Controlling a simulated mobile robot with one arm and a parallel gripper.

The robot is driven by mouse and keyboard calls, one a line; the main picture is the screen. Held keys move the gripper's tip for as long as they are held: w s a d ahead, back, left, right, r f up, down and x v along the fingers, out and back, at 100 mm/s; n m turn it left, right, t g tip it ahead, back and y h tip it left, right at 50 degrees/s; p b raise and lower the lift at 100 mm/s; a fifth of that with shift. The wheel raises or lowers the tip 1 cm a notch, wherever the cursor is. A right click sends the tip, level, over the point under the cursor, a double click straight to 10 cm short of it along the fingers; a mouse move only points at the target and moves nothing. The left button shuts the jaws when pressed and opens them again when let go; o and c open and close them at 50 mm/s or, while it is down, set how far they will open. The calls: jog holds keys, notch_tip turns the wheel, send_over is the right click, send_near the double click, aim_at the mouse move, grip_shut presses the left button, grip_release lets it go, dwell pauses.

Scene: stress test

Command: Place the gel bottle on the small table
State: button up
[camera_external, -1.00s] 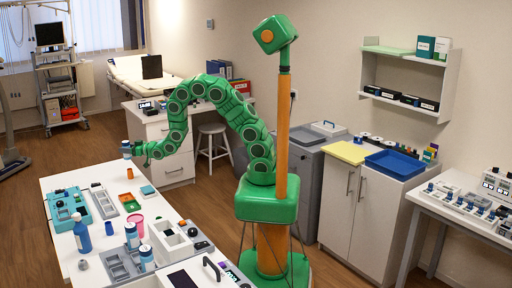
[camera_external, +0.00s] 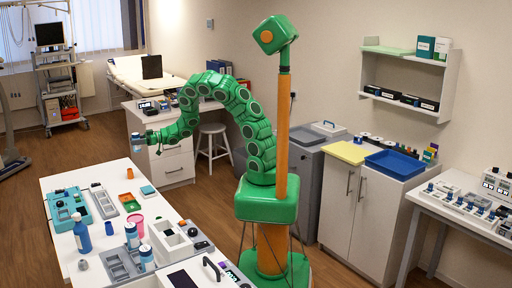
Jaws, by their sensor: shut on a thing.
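My gripper (camera_external: 148,137) is at the end of my green arm, left of the column. It is shut on a small bottle with a blue top (camera_external: 137,138), probably the gel bottle. The bottle is upright in the air, above and beyond the far end of the long white table (camera_external: 62,183). A white desk with drawers (camera_external: 180,167) stands behind it. I cannot tell which piece of furniture is the small table. A white table with grey legs (camera_external: 432,208) stands at the far right.
On the long white table are a blue spray bottle (camera_external: 82,236), a teal case (camera_external: 68,208), a pink cup (camera_external: 136,226) and grey trays. A white stool (camera_external: 213,142) and a grey cabinet (camera_external: 305,165) stand behind my arm. Wooden floor is open behind the long table.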

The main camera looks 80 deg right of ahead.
jog(key=shift+s+d+f+n+g+y, duration=0.15)
jog(key=shift+s+d+f+n+y, duration=0.1)
jog(key=shift+s, duration=0.25)
jog(key=shift+s+d+f+n+g+y, duration=0.2)
jog(key=shift+s+y, duration=0.1)
jog(key=shift+s, duration=0.2)
jog(key=shift+s+d+f+n+g+y, duration=0.15)
jog(key=shift+s+f+y, duration=0.1)
jog(key=shift+s, duration=0.25)
jog(key=shift+w+d+f, duration=0.2)
jog(key=shift+w+f, duration=1.55)
jog(key=shift+w, duration=0.6)
jog(key=shift+w+d+f, duration=0.15)
jog(key=shift+w+f, duration=1.55)
jog(key=shift+w, duration=0.6)
jog(key=shift+w+d+f, duration=0.2)
jog(key=shift+w+f, duration=1.55)
jog(key=shift+w, duration=0.6)
jog(key=shift+f, duration=1.1)
jog(key=shift+f, duration=0.15)
jog(key=o, duration=1.2)
